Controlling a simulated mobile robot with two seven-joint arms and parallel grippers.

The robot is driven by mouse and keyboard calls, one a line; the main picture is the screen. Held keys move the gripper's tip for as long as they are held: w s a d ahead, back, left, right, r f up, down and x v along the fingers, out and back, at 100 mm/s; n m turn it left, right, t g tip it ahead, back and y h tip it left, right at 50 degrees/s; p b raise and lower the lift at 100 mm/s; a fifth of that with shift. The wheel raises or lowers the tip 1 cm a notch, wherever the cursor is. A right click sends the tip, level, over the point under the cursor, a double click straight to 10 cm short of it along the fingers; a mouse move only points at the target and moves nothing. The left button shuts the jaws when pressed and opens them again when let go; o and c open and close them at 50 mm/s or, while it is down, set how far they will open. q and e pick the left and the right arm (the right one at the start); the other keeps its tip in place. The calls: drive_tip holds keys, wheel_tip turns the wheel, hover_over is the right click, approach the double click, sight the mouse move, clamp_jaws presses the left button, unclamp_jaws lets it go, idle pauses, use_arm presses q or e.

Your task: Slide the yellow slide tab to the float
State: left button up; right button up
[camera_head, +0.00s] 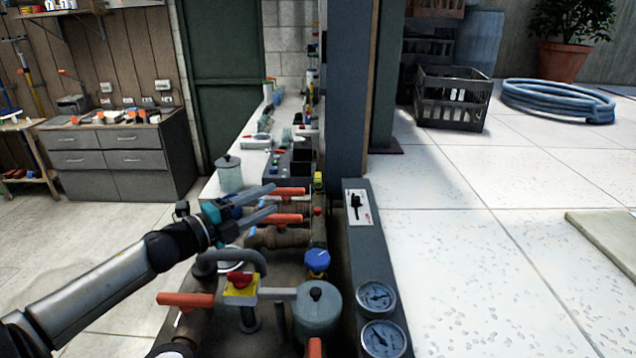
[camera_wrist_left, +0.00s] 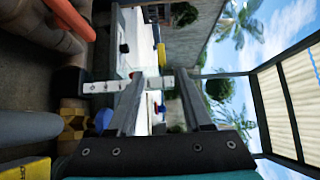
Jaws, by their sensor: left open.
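A small yellow piece (camera_head: 318,178), which looks like the slide tab, sits at the top of an upright post beside the pipes in the head view. A yellow piece (camera_wrist_left: 161,55) also shows beyond the fingers in the left wrist view. A small red piece (camera_head: 318,211) is just below the yellow one on the post. I cannot tell whether it is the float. My left gripper (camera_head: 275,199) is open, its fingers apart and pointing right toward the post, left of the yellow piece and not touching it.
Orange-handled pipe valves (camera_head: 290,191) lie close around the left gripper. A blue knob (camera_head: 317,261), a grey-green canister (camera_head: 318,312) and a yellow box with a red button (camera_head: 241,285) stand nearer. A grey panel (camera_head: 358,250) with gauges is right of the post.

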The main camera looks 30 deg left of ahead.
sight(318, 174)
use_arm(q)
drive_tip(key=shift+x, duration=7.45)
drive_tip(key=shift+r, duration=0.15)
clamp_jaws()
